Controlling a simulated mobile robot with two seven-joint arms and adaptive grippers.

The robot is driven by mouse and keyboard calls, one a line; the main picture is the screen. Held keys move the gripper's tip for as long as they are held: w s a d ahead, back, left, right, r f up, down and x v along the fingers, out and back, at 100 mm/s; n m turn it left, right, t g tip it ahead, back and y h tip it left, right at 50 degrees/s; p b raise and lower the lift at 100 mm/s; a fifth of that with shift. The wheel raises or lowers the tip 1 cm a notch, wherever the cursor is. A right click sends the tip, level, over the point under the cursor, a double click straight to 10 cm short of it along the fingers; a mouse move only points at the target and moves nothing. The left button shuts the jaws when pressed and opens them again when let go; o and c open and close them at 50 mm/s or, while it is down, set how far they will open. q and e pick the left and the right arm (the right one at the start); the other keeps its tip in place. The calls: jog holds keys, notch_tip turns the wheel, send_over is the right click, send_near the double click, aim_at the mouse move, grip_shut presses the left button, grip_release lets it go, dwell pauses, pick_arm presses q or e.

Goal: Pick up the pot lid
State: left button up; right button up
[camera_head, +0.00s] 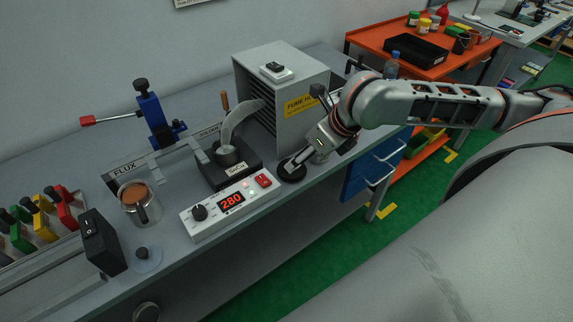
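The pot lid is the dark round disc (292,175) lying on the grey bench, right of the solder pot (228,156). The small pot sits on a black block, open at the top, with pale fume rising from it. My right gripper (295,163) comes in from the right and reaches down to the lid, with its fingertips at the lid's middle. The fingers cover the lid's centre, and I cannot tell whether they are closed on a knob. My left gripper is not in view.
A controller box (231,205) reading 280 stands in front of the pot. The grey fume hood (285,95) stands close behind the lid. The bench edge is close.

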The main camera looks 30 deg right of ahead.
aim_at(298, 173)
jog(key=x, duration=0.6)
jog(key=shift+a+f+b, duration=0.1)
jog(key=shift+f+b, duration=0.05)
jog(key=shift+b, duration=0.25)
jog(key=c, duration=0.9)
